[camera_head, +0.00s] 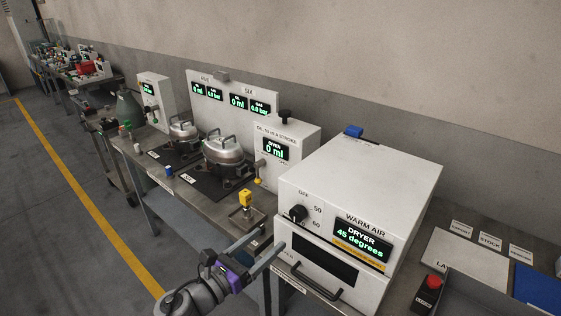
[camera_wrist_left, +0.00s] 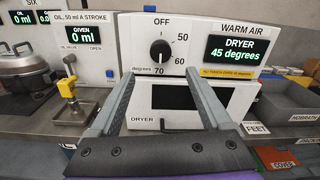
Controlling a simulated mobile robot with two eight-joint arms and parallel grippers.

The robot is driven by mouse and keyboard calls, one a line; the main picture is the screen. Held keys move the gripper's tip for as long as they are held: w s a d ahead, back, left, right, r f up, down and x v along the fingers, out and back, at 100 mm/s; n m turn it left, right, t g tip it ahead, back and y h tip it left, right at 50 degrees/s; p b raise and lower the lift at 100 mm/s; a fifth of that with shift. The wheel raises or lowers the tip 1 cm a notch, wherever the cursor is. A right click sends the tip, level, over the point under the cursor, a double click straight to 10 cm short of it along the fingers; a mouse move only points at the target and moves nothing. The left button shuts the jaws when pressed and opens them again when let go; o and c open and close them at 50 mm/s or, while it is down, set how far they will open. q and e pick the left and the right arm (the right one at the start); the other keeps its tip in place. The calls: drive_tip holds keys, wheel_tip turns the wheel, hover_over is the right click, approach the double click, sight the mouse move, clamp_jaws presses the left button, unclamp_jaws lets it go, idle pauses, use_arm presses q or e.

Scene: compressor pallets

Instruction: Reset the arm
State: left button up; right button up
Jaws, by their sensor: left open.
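My left gripper (camera_head: 272,239) is in front of the dryer's left front edge in the head view. Its two grey fingers are spread apart with nothing between them. In the left wrist view the open fingers (camera_wrist_left: 160,76) frame the front of the white dryer (camera_wrist_left: 210,40). The dryer (camera_head: 350,185) carries a black dial, a display reading 45 degrees and a dark window with a handle below. Whether the fingertips touch the dryer cannot be told. My right gripper is in neither view.
A yellow-handled valve (camera_head: 245,198) stands on the bench left of the dryer. Two metal pots (camera_head: 225,150) and a white oil dispenser (camera_head: 290,140) stand behind it. A red button (camera_head: 432,282) is at the right. The floor at the left is clear.

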use_arm(q)
drive_tip(key=s+a+n+t+y, duration=0.2)
drive_tip(key=a+n+y, duration=1.05)
drive_tip(key=n, duration=1.05)
drive_tip(key=s+d+f+n+g+h, duration=0.1)
drive_tip(key=s+d+f+n+g, duration=0.1)
drive_tip(key=s+f+n+g, duration=0.9)
drive_tip(key=s+f+n, duration=0.4)
drive_tip(key=s+n, duration=0.3)
drive_tip(key=shift+f+n+h, duration=0.35)
drive_tip(key=shift+f+n, duration=0.05)
